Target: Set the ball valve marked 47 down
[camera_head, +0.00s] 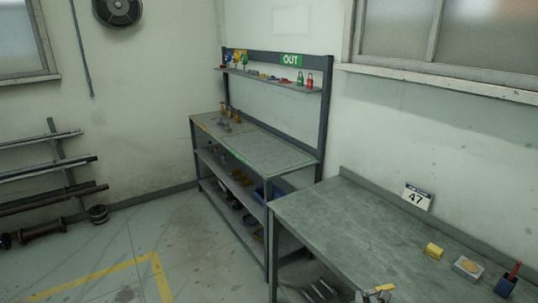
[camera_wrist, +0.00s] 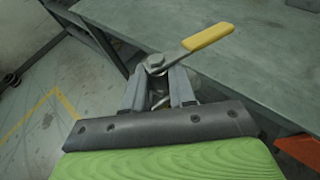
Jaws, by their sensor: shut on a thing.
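My gripper (camera_wrist: 158,84) is shut on a ball valve with a grey metal body (camera_wrist: 156,64) and a yellow lever handle (camera_wrist: 208,32). The lever points up and to the right in the wrist view. The fingers hide much of the valve's body, and no number shows on it. In the wrist view the valve appears over or near the front edge of a grey bench; I cannot tell whether it touches. A card marked 47 (camera_head: 417,197) stands at the back of the grey bench (camera_head: 345,225) in the head view. A yellow piece at the bottom of that view may be the lever.
A shelved workbench with an OUT sign (camera_head: 291,59) stands behind. Pipes (camera_head: 50,183) lie on a rack at left.

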